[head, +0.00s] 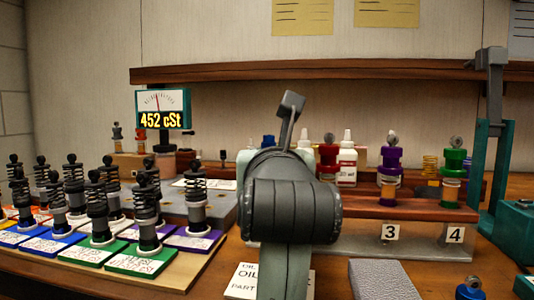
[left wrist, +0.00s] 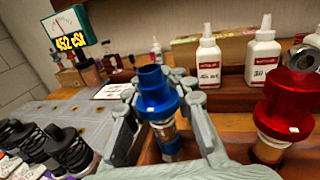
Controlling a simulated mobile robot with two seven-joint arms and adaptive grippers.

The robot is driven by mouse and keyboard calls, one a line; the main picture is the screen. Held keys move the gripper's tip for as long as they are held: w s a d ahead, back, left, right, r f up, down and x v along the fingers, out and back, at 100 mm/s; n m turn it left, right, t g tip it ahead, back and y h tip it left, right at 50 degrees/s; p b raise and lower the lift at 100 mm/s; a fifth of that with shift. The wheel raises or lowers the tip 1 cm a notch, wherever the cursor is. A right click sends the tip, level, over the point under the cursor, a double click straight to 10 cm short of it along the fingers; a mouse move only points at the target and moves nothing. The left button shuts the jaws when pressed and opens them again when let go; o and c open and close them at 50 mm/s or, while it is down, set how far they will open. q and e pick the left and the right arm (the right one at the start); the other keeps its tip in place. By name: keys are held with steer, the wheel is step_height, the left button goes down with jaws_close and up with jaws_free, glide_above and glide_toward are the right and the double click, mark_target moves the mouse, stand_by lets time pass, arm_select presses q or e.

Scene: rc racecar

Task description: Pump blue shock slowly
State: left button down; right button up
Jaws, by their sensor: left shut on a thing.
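The blue shock (left wrist: 155,93) stands upright in the left wrist view, its open blue top collar above a clear body. My left gripper (left wrist: 160,100) is shut on it, with one grey finger on each side. In the head view my left arm covers most of it; only a bit of blue (head: 268,141) shows above the arm. A gauge display (head: 162,109) reads 452 cSt. A small blue piece with a grey eyelet (head: 470,289) sits at the lower right edge. My right gripper is not in view.
Red (head: 328,153), purple (head: 389,160) and green (head: 453,170) shocks stand in the rack to the right. White bottles (head: 347,155) stand behind. Several black spring shocks (head: 98,207) fill the left. A grey block (head: 381,281) and a teal stand (head: 487,150) are at right.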

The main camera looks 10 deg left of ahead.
arm_select(q)
steer(key=shift+f, duration=0.4)
steer(key=shift+f+b, duration=0.95)
steer(key=shift+f, duration=0.3)
stand_by(1.3)
steer(key=shift+r+p, duration=1)
stand_by(0.8)
